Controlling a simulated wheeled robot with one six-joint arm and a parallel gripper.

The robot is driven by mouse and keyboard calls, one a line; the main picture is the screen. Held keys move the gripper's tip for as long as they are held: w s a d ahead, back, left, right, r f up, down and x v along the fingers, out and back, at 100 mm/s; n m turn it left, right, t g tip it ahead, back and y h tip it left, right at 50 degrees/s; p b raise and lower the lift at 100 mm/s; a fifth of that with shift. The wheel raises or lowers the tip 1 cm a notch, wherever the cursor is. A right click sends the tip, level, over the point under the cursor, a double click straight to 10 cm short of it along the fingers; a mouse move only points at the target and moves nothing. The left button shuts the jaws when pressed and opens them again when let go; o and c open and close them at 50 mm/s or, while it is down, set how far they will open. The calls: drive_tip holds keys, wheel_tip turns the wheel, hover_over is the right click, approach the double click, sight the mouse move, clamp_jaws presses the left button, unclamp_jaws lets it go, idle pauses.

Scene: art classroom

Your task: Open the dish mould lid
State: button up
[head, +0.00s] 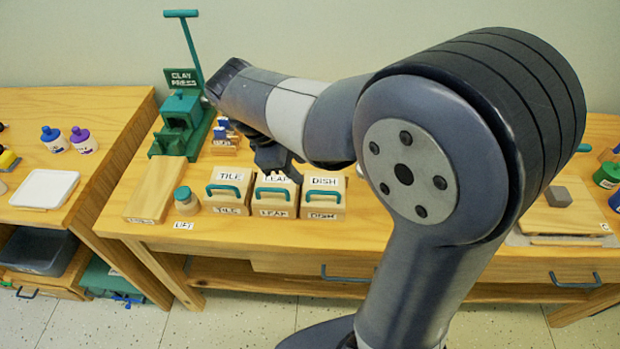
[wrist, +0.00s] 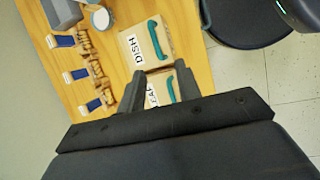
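The dish mould (head: 323,212) is a light wooden box labelled DISH at the right end of a row of three, with a teal handle (head: 324,194) on its lid. Its lid looks shut. In the wrist view the dish mould (wrist: 133,55) shows just beyond my fingertips, its handle (wrist: 153,39) uncovered. My gripper (head: 277,163) hangs above the back of the leaf mould (head: 272,211), left of the dish mould. In the wrist view my gripper (wrist: 158,76) has its fingers spread apart, with part of the leaf mould and its handle showing between them. It touches nothing that I can see.
The tile mould (head: 229,208) stands left of the leaf mould, near a jar (head: 186,201). A green clay press (head: 183,120) stands at the back left. Small blue-topped tools (wrist: 75,75) lie behind the moulds. The bench (head: 375,236) right of the dish mould is partly hidden by my arm.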

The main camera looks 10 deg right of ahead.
sight(318, 191)
drive_tip(key=shift+n, duration=0.3)
drive_tip(key=x, duration=0.7)
drive_tip(key=w+x, duration=0.1)
drive_tip(key=x, duration=0.3)
drive_tip(key=shift+a+b, duration=0.15)
drive_tip(key=shift+b, duration=0.25)
clamp_jaws()
